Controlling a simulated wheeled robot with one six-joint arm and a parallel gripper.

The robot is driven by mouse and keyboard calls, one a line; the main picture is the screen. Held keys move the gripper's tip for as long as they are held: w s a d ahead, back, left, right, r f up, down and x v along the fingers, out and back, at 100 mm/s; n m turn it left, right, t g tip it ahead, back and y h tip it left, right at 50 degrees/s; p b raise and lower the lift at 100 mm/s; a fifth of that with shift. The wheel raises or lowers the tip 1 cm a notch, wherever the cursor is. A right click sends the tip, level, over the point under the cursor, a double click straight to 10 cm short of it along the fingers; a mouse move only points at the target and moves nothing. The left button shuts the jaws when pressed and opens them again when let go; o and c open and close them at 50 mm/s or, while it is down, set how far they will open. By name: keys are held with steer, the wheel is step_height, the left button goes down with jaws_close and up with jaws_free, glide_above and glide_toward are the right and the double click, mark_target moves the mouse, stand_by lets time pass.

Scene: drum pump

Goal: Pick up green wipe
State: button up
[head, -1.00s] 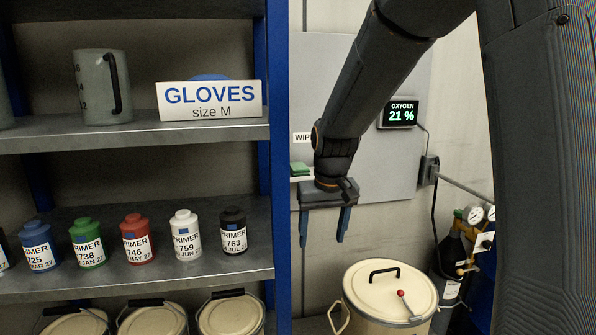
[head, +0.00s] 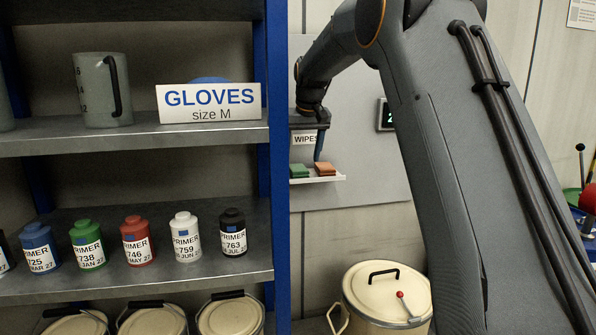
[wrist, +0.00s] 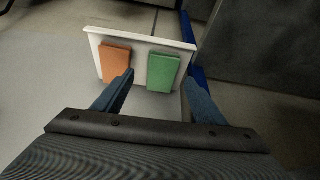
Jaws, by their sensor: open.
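The green wipe (head: 299,171) lies on a small white wall shelf (head: 330,178) under a "WIPES" label in the head view. An orange wipe (head: 325,169) lies to its right. In the wrist view the green wipe (wrist: 163,72) is on the right and the orange wipe (wrist: 115,63) on the left. My gripper (wrist: 158,96) is open and empty, its fingers pointing toward the shelf. The green wipe lies ahead of the gap between the fingers, not touching them. In the head view one finger (head: 320,146) shows above the shelf; the blue post hides the other.
A blue shelf post (head: 278,150) stands close left of the wipe shelf. The rack holds a gloves box (head: 210,100), a jug (head: 101,90) and several primer bottles. A lidded drum (head: 385,293) stands below on the right.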

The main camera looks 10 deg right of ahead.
mark_target(299, 168)
steer(key=shift+a+p+x, duration=0.2)
steer(key=shift+p+x, duration=0.85)
steer(key=shift+x, duration=1.3)
steer(key=shift+w, duration=0.1)
steer(key=shift+c, duration=0.5)
steer(key=c, duration=1)
